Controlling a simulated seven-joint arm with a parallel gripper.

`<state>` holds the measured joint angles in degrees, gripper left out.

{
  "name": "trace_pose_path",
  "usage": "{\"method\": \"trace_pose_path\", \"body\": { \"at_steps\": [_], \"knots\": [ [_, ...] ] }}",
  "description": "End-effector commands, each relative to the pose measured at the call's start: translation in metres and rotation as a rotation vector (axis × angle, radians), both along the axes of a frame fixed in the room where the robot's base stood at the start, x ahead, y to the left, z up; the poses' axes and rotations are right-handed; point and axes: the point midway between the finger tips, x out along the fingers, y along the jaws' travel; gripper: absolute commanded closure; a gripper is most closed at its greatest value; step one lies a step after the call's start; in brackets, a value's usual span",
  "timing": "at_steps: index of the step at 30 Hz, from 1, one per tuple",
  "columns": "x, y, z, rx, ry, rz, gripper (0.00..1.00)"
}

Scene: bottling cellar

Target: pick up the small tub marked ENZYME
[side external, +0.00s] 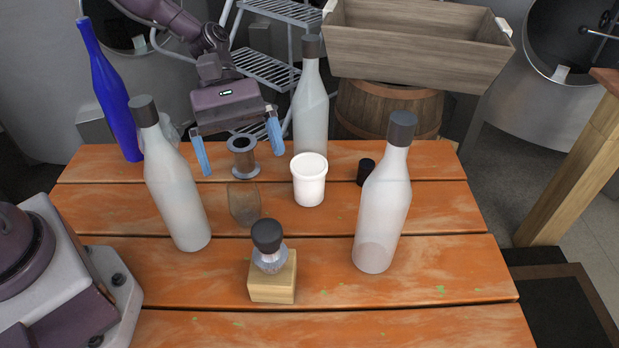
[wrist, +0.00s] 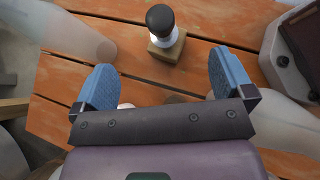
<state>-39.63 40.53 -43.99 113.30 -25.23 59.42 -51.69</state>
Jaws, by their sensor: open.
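White dark-capped bottles stand left (side external: 175,195), right (side external: 384,210) and behind (side external: 311,110) the tub. A black cylinder (side external: 366,172) is close to its right. A brownish glass (side external: 243,204), a stoppered flask on a wooden block (side external: 272,284) and a blue bottle (side external: 110,95) stand around.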

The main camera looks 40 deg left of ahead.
Motion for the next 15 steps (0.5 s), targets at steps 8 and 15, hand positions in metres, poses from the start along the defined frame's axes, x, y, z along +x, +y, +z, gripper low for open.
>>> {"method": "trace_pose_path", "body": {
  "at_steps": [8,15],
  "knots": [
    [0.001,0.001,0.042,0.006,-0.007,0.001,0.01],
    [0.0,0.0,0.112,0.006,-0.009,0.001,0.01]
  ]
}}
